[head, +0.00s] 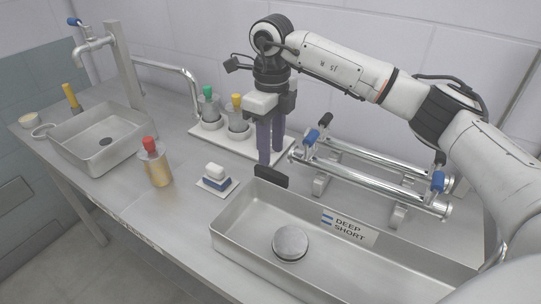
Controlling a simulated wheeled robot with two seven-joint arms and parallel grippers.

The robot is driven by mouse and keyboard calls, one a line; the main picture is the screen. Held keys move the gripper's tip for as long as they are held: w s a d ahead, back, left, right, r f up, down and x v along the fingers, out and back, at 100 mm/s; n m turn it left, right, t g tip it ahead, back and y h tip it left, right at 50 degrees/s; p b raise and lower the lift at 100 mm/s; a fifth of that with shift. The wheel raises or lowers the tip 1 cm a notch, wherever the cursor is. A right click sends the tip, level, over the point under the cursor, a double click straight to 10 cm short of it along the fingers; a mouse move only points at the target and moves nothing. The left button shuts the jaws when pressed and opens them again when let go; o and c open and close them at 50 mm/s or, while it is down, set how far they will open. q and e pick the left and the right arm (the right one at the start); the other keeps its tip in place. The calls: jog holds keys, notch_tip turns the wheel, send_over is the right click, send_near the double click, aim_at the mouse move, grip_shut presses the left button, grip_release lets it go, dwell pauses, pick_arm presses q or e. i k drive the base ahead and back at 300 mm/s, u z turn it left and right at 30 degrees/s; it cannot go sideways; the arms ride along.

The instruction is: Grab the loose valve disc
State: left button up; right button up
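A round grey metal disc (291,240), which looks like the loose valve disc, lies in the long steel tray (228,235) at the front. It is near the tray's left end and nothing covers it. My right gripper (271,158) points downward behind the tray, above and beyond the disc and well apart from it. Its two dark purple fingers stand close side by side. From this angle I cannot tell how far they are parted, and I see nothing held. My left gripper is not in view.
A sign reading DEEP SHORT (348,229) is in the tray. Steel pipes with blue handles (375,175) lie behind. A red-capped bottle (156,165), a small white-and-blue block (215,175) and a sink (100,150) are left.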

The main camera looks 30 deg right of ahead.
aim_at(290, 243)
jog(key=k, duration=1.5)
